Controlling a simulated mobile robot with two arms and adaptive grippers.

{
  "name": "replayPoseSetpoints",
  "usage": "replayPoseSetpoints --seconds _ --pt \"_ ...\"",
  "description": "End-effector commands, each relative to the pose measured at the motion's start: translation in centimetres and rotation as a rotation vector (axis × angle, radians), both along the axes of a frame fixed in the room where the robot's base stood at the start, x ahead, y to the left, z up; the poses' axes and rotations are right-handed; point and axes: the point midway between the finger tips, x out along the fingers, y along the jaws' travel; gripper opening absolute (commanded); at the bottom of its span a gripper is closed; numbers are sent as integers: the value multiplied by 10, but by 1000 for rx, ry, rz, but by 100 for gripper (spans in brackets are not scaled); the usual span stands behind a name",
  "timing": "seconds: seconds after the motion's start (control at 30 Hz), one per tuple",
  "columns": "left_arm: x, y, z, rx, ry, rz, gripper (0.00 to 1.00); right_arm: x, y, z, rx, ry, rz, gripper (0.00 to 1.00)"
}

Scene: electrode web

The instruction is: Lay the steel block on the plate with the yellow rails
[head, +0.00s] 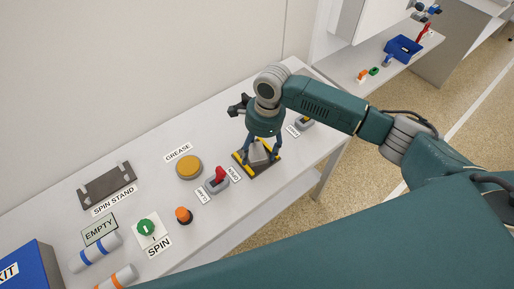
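The steel block (259,155) is a grey block at the plate with the yellow rails (241,167), right of the middle of the bench. It looks low between the rails; I cannot tell whether it rests fully on the plate. My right gripper (262,151) points down over the plate, its two fingers spread to either side of the block. I cannot tell whether the fingers press on the block or stand just clear of it. The gripper and wrist hide part of the block's far side. My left gripper is not in view.
A small labelled device (305,121) stands close right. The bench's front edge (290,200) is clear.

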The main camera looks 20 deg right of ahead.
Motion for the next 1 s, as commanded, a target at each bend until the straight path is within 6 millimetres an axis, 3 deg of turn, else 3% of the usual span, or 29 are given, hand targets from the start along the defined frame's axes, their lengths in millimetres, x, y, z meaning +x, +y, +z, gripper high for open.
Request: replayPoseSetpoints --seconds 0.37,0.47,0.8,1.0 --pt "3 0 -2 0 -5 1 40 1 0 5 1 -2 1 72" --pt "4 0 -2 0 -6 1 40 1 -2 18 2 -3 1 72" --pt "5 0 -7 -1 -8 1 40 0 -12 88 2 -3 1 72" --pt "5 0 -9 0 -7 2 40 0 -16 114 1 0 -1 72"
